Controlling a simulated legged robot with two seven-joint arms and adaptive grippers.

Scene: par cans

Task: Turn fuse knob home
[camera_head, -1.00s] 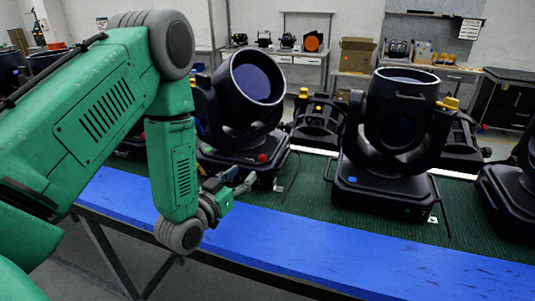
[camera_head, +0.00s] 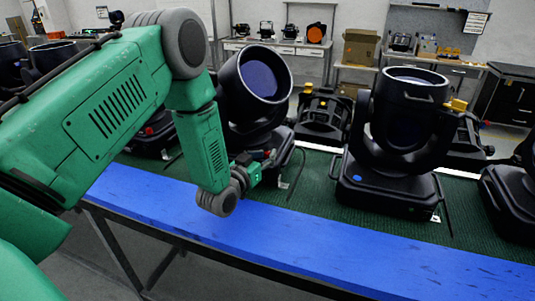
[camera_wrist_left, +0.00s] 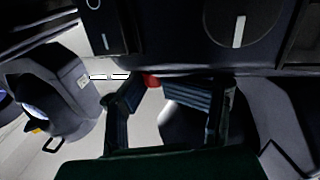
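A black stage light (camera_head: 262,90) stands on the green mat, with a tilted round lens. A small red knob (camera_head: 268,153) shows low on its base in the head view, partly covered by my left gripper (camera_head: 258,165). In the left wrist view, the red knob (camera_wrist_left: 152,81) shows in the gap between the spread fingers of my left gripper (camera_wrist_left: 172,88), nearer the left finger. I cannot tell whether a finger touches it. Above the fingers is a dark panel (camera_wrist_left: 165,35) with a round dial (camera_wrist_left: 240,28) marked by a white line. My right gripper is not visible.
A second stage light (camera_head: 400,140) with a blue dot stands to the right, and another (camera_head: 510,195) at the right edge. The blue table edge (camera_head: 300,235) in front is clear. A thin dark cable (camera_head: 296,175) curves beside the first light.

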